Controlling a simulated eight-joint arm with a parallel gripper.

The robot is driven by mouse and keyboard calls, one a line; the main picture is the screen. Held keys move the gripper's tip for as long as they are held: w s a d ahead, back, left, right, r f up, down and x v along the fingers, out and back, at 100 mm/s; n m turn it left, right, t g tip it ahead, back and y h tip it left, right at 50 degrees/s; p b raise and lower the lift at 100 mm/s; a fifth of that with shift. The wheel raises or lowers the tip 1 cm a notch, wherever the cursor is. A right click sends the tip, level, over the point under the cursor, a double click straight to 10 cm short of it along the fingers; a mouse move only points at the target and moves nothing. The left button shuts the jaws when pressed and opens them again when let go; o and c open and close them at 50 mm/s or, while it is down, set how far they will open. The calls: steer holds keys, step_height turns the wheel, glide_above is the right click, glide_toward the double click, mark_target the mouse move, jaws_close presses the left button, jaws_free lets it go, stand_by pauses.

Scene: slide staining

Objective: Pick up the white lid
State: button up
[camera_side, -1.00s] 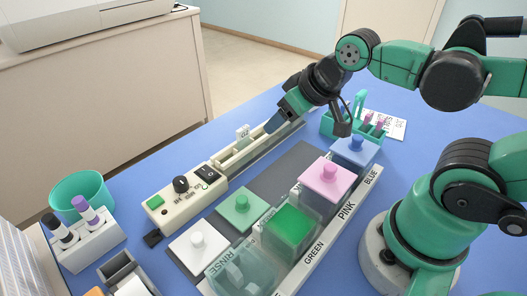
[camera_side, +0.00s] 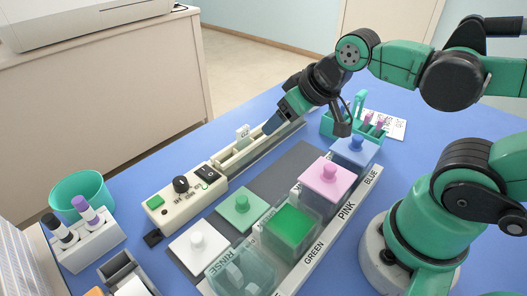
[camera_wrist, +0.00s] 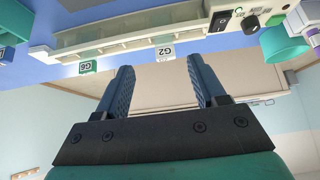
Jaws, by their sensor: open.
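The white lid (camera_side: 199,246) is a square plate with a round knob. It lies flat on the grey mat at the front left in the side view, beside the rinse jar. It does not show in the wrist view. My gripper (camera_side: 269,127) is far behind and to the right of the lid, over the far end of the cream slide-warmer device. In the wrist view my gripper (camera_wrist: 166,88) has its two blue fingers apart with nothing between them.
A green lid (camera_side: 241,208) lies behind the white lid. The clear rinse jar (camera_side: 240,271), open green jar (camera_side: 291,230), pink-lidded jar (camera_side: 327,180) and blue-lidded jar (camera_side: 354,150) stand in a row. The cream device (camera_side: 176,206) and marker rack (camera_side: 87,240) are left.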

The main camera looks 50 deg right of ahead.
steer(key=w+a+f+n+g+y, duration=0.25)
steer(key=a+n, duration=0.25)
steer(key=a, duration=0.6)
steer(key=n+g+h, duration=0.1)
steer(key=n+g, duration=0.2)
steer(key=n, duration=0.1)
glide_above(196, 237)
steer(key=d, duration=0.1)
steer(key=f, duration=0.3)
steer(key=shift+s, duration=0.3)
steer(key=shift+s+a+f+g, duration=0.1)
steer(key=shift+a+f+g, duration=0.15)
steer(key=shift+f, duration=0.3)
steer(key=shift+w+a+f, duration=0.1)
steer(key=shift+w+f, duration=0.05)
steer(key=shift+f, duration=1.1)
steer(key=shift+w+a+f, duration=0.1)
steer(key=shift+w+f, duration=0.05)
steer(key=shift+f, duration=1.05)
jaws_close()
